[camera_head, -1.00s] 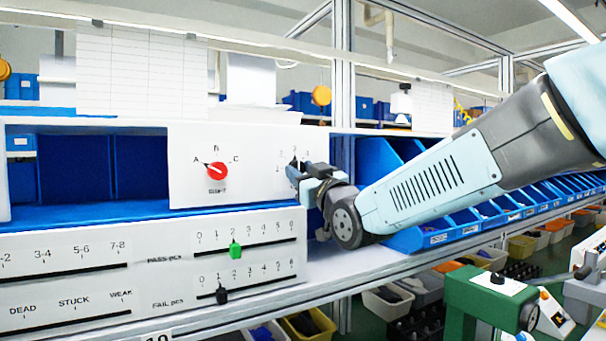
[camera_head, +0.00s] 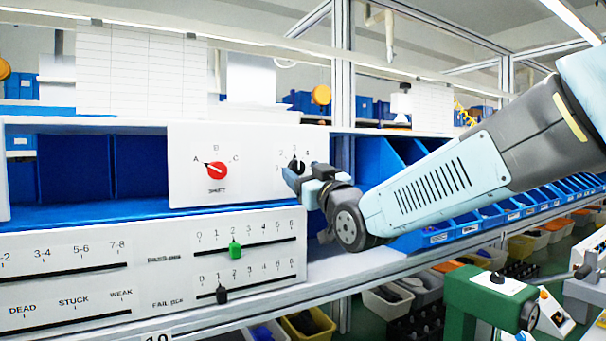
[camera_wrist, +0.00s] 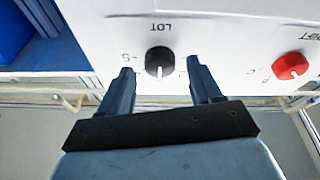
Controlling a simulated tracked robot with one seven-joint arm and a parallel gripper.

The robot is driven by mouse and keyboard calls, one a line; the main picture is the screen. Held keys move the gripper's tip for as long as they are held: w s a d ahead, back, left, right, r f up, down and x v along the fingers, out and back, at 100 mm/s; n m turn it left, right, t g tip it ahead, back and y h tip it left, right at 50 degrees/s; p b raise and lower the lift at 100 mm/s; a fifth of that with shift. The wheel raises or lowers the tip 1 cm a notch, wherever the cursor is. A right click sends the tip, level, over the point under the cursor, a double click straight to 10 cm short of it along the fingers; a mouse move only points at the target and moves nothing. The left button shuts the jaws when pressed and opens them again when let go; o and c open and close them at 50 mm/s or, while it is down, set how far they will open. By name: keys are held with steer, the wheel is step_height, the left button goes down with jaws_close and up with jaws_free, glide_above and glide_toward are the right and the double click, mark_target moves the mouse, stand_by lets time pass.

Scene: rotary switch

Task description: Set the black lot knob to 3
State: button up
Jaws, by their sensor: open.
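The black lot knob (camera_head: 298,166) sits at the right of the white panel, with 2, 3 and 4 printed around its upper side. It also shows in the wrist view (camera_wrist: 159,61), where the LOT label appears upside down above it. Its pale pointer mark is on the side away from the LOT label, roughly toward the 3; the exact setting is hard to read. My gripper (camera_wrist: 161,80) is open, with one finger on each side just below the knob in the wrist view, apparently apart from it. In the head view my gripper (camera_head: 293,180) covers the knob's lower part.
A red shift knob (camera_head: 217,169) with A, B and C sits left on the same panel (camera_head: 185,190). Below is a slider panel with a green slider (camera_head: 235,249) and a black slider (camera_head: 221,295). Blue bins (camera_head: 440,235) line the right side.

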steer(key=v, duration=1.3)
steer(key=shift+d+f, duration=0.1)
steer(key=shift+f, duration=0.05)
steer(key=d+f+m+g+h, duration=0.5)
steer(key=d+f+h, duration=0.45)
steer(key=d, duration=0.45)
steer(key=s+d+f+m+g+h, duration=0.1)
steer(key=s+d+f+m+g, duration=0.1)
steer(key=s, duration=0.4)
steer(key=s+d+f+m+g+h, duration=0.2)
steer(key=s+d+f+g, duration=0.3)
steer(key=s+d, duration=0.1)
steer(key=shift+s+d+f, duration=0.2)
steer(key=shift+s+f, duration=0.1)
steer(key=shift+s, duration=0.15)
stand_by(1.2)
